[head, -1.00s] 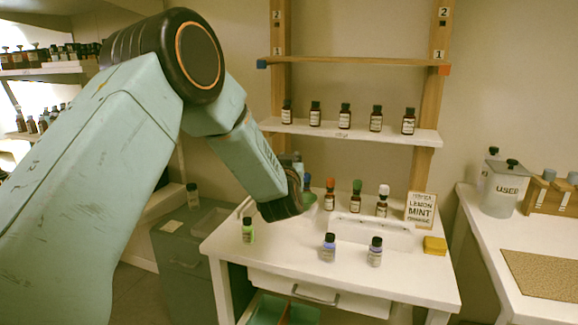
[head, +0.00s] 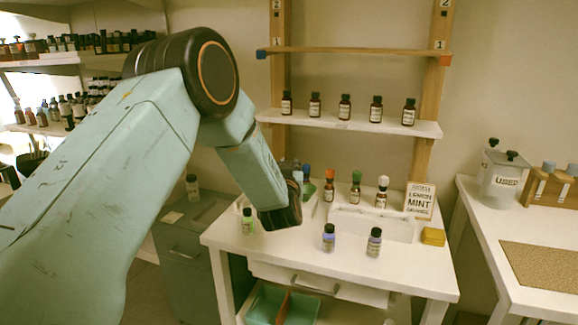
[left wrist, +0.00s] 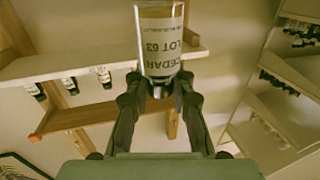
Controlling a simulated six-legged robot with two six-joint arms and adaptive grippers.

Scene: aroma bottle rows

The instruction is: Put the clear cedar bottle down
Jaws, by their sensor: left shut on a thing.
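The clear cedar bottle (left wrist: 160,30) shows in the left wrist view with a white label reading CEDAR and LOT 63. My left gripper (left wrist: 160,88) is shut on it, with a finger on each side of its lower part in the picture. In the head view my dark left wrist (head: 280,208) is over the left part of the white table (head: 285,245). It hides the fingers and most or all of the held bottle there. My right gripper is not in view.
A green bottle (head: 247,221) stands left of my wrist; two bluish bottles (head: 329,238) (head: 374,242) stand in front. Colored-cap bottles (head: 356,187) stand behind a white tray (head: 375,225). A lemon mint sign (head: 420,201) and yellow block (head: 433,236) are at right. Brown bottles (head: 345,107) line the shelf above.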

